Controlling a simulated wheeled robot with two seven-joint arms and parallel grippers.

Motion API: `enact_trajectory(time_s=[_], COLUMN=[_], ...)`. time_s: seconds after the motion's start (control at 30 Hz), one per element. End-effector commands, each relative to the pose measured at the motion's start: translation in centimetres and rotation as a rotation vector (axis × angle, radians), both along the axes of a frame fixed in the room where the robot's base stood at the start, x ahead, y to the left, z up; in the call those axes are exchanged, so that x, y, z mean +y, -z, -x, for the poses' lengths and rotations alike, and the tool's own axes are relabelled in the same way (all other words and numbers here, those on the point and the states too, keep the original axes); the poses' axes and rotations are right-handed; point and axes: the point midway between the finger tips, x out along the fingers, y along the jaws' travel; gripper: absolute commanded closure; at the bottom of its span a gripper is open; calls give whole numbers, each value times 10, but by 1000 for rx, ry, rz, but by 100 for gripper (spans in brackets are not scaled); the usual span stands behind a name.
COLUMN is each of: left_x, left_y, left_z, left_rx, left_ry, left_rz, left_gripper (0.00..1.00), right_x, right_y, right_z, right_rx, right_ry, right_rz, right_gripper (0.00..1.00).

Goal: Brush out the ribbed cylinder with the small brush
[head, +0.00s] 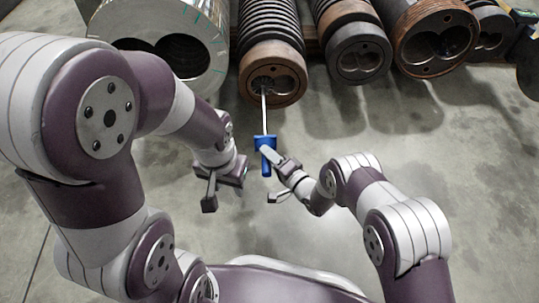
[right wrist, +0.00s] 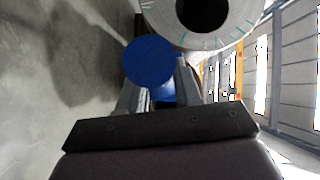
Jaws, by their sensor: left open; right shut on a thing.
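The ribbed cylinder (head: 272,32) lies with its brown ringed end, which has twin bores, facing me at the top centre of the head view. The small brush has a blue handle (head: 266,170) and a thin pale rod (head: 264,115). My right gripper (head: 271,174) is shut on the blue handle, whose round end (right wrist: 151,60) shows in the right wrist view. My left gripper (head: 225,186) is open and empty, left of the handle and apart from it.
A large pale metal cylinder (head: 205,28) lies left of the ribbed one and also shows in the right wrist view (right wrist: 232,22). The concrete floor (head: 440,145) is clear in front.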

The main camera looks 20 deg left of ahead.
Motion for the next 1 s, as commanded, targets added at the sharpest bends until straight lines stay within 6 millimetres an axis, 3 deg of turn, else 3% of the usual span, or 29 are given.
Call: enact_trajectory(time_s=[0.33, 1.0], left_x=[0, 0], left_y=[-7, -52], left_z=[0, 0], left_rx=[0, 0], left_ry=[0, 0], left_rz=[0, 0], left_gripper=[57, 57], right_x=[-1, -25], right_y=[-5, -5], right_z=[5, 84], right_rx=[-3, -2], right_ry=[0, -1], right_rz=[0, -2], right_gripper=[100, 100])
